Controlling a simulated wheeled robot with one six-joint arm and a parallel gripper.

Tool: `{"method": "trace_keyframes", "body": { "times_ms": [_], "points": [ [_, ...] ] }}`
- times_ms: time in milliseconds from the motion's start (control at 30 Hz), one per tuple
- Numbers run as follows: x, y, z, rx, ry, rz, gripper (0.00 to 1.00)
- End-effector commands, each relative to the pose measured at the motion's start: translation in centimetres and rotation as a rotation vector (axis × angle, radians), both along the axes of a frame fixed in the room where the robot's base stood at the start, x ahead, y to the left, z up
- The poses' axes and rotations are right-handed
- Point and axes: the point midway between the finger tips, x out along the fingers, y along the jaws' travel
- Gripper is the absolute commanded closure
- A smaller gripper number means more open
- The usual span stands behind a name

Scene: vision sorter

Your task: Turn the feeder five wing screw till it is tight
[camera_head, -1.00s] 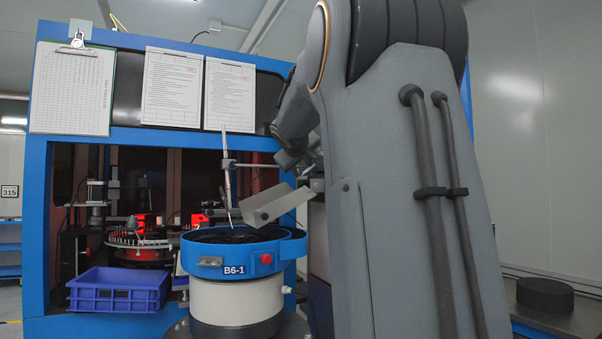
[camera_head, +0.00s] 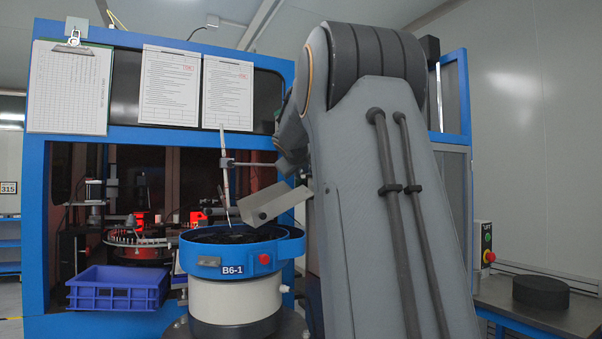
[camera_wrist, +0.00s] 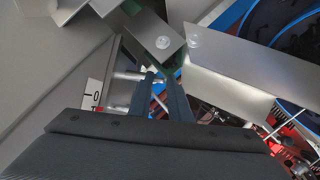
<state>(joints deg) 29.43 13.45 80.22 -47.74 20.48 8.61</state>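In the head view a blue bowl feeder (camera_head: 235,252) labelled B6-1 stands on a white base. My arm hides my gripper there. In the wrist view my gripper (camera_wrist: 161,78) has two dark fingers pointing up the picture, with a narrow gap between the tips. A small silver metal part (camera_wrist: 130,76) lies level with the tips and seems to run behind or between them. I cannot tell whether it is the wing screw, or whether the fingers grip it. No wing screw is clearly visible.
A metal chute (camera_wrist: 225,75) and a bracket (camera_wrist: 143,28) are close around my fingertips. An I/O plate (camera_wrist: 92,98) is left of them. A blue crate (camera_head: 118,290) sits left of the feeder. A black disc (camera_head: 541,291) lies on the right bench.

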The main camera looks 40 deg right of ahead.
Motion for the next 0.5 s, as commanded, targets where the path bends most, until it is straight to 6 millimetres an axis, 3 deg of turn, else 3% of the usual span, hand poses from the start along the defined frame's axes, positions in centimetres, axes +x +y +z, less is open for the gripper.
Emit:
{"method": "trace_keyframes", "body": {
  "times_ms": [500],
  "points": [
    [-0.4, -0.6, -0.9, -0.038, -0.163, 0.125, 1.00]
  ]
}}
